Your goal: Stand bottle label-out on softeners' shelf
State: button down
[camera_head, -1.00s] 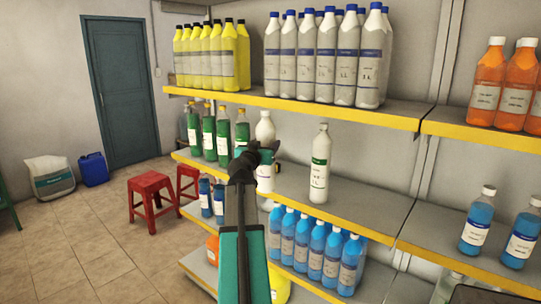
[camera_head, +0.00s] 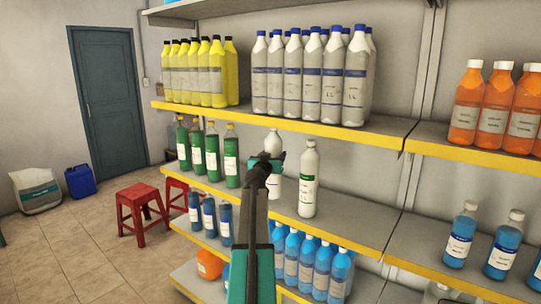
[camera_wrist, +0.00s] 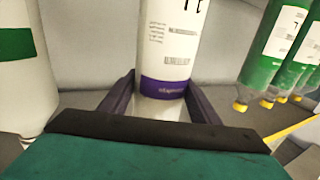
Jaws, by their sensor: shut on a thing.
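A white bottle (camera_head: 276,189) with a purple-banded label is upright at the middle shelf (camera_head: 345,228). My gripper (camera_head: 268,162) is shut on its upper part and hides some of it. In the wrist view, which is upside down, the bottle (camera_wrist: 172,50) sits between the two fingers (camera_wrist: 162,105), its printed label side facing the camera. I cannot tell whether its base rests on the shelf. A white bottle with a green-banded label (camera_head: 309,180) stands close to its right, apart from it. That neighbour also shows in the wrist view (camera_wrist: 22,75).
Green bottles (camera_head: 231,160) stand left on the same shelf, with a gap between. The upper shelf (camera_head: 340,128) with grey bottles (camera_head: 356,80) hangs above. Blue bottles (camera_head: 339,275) fill the shelf below. Bare shelf lies right of the green-label bottle.

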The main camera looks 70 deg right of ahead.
jog(key=shift+d+r, duration=0.15)
jog(key=shift+d, duration=0.1)
jog(key=shift+s+d+p, duration=0.2)
jog(key=shift+d+p, duration=0.1)
jog(key=shift+d, duration=0.3)
jog(key=shift+f, duration=1.95)
jog(key=c, duration=0.6)
grip_release()
jog(key=shift+a, duration=0.1)
jog(key=shift+c, duration=0.2)
jog(key=s+a+b, duration=0.1)
jog(key=a+b, duration=0.2)
jog(key=a, duration=0.9)
jog(key=shift+s, duration=0.25)
